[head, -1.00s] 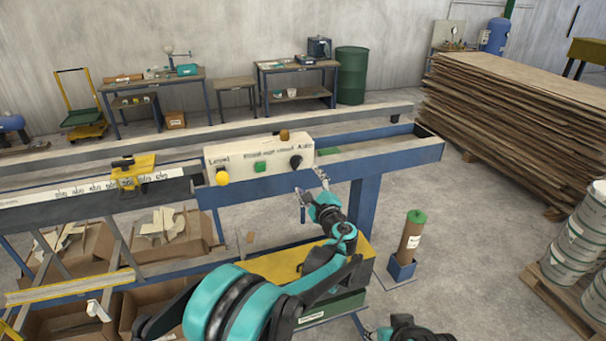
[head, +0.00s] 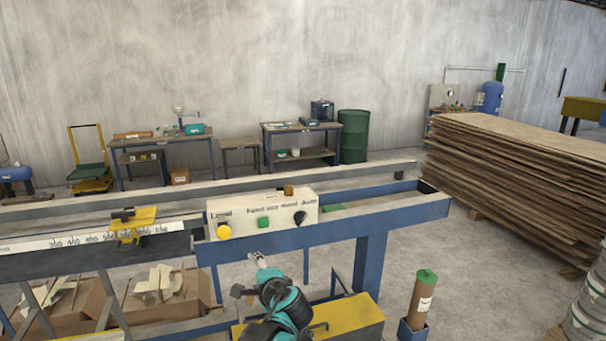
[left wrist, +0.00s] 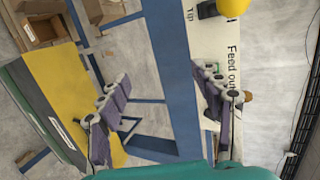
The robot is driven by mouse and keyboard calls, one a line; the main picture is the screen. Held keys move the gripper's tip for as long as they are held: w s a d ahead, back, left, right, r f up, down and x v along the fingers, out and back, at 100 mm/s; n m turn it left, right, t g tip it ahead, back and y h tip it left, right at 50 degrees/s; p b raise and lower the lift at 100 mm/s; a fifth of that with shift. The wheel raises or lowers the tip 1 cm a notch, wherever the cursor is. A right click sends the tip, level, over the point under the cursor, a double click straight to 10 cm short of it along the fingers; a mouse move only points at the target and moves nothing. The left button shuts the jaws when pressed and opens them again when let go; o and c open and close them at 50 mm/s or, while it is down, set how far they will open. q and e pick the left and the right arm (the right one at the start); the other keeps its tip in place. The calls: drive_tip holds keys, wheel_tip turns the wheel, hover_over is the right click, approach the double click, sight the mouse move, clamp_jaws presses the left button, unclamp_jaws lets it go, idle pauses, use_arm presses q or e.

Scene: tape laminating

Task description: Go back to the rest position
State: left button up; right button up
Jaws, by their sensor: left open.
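My left gripper (head: 258,258) is open and empty in the head view, just below the control panel (head: 287,206) of the blue machine frame. Its arm comes up from the bottom edge. In the left wrist view its two purple-grey fingers (left wrist: 165,95) are spread apart with nothing between them. The panel has a yellow button (head: 224,231), a green button (head: 264,223) and a black knob (head: 300,217). Part of the panel shows at the upper right of the wrist view (left wrist: 232,62). My right gripper is not in view.
The blue machine rail (head: 380,226) runs across ahead. A yellow-topped box (head: 350,318) lies below it, close to my left arm. Cardboard boxes with scraps (head: 160,300) sit under the machine at left. A brown roll with a green cap (head: 423,300) stands at right.

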use_arm(q)
drive_tip(key=s+a+f+n+g+h+b, duration=0.15)
drive_tip(key=s+a+f+n, duration=0.3)
drive_tip(key=s, duration=0.45)
drive_tip(key=s+a+f+n+g+h+b, duration=0.1)
drive_tip(key=s+a+f+n+g+b, duration=0.15)
drive_tip(key=s+f, duration=0.45)
drive_tip(key=s+f+n+h+b, duration=0.1)
drive_tip(key=s+f+n, duration=0.2)
drive_tip(key=s, duration=0.4)
drive_tip(key=s+d+f+n+h+b, duration=0.1)
drive_tip(key=s+f+n+h+b, duration=0.1)
drive_tip(key=s, duration=0.5)
drive_tip(key=shift+f+n+g, duration=0.4)
drive_tip(key=shift+f+n, duration=0.2)
drive_tip(key=shift+n, duration=0.2)
drive_tip(key=shift+d, duration=0.1)
